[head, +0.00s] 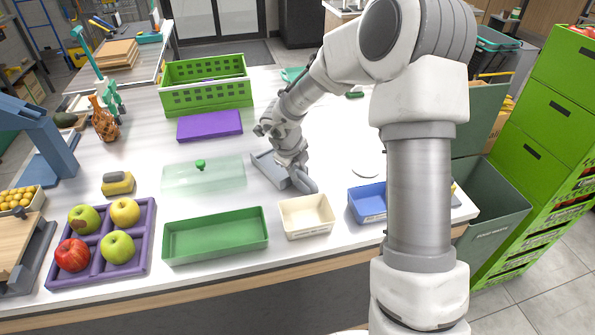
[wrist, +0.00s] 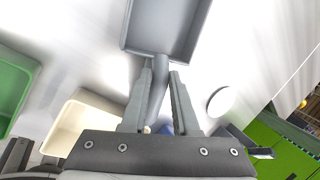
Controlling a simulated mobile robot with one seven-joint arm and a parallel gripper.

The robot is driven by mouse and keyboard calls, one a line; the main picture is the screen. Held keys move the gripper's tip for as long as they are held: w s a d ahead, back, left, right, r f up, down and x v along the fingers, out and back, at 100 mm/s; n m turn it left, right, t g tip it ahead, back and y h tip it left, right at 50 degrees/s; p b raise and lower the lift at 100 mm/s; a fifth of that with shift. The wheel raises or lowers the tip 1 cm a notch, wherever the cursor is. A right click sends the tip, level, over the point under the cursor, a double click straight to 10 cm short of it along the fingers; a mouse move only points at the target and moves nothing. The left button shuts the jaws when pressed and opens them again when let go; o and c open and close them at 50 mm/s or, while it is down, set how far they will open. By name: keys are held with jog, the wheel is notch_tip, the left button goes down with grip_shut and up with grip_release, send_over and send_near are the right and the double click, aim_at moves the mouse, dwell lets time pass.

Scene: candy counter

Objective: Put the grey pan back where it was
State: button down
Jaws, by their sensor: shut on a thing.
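The grey pan (head: 268,168) is near the middle of the white counter in the head view, behind the cream tray and right of the clear lid. In the wrist view the pan (wrist: 165,28) is at the top, its handle running down between the fingers. My gripper (wrist: 161,76) is shut on that handle. In the head view my gripper (head: 298,175) is at the pan's right side and hides part of it. I cannot tell whether the pan touches the counter.
A cream tray (head: 307,229), a green tray (head: 215,257) and a blue tray (head: 369,213) line the front. A clear lid with a green knob (head: 201,165) lies left of the pan. A purple board (head: 210,126) and green basket (head: 204,101) are behind. A white disc (head: 366,172) lies right.

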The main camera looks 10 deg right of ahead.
jog(key=c, duration=0.7)
grip_release()
jog(key=p+v, duration=0.3)
jog(key=v, duration=0.9)
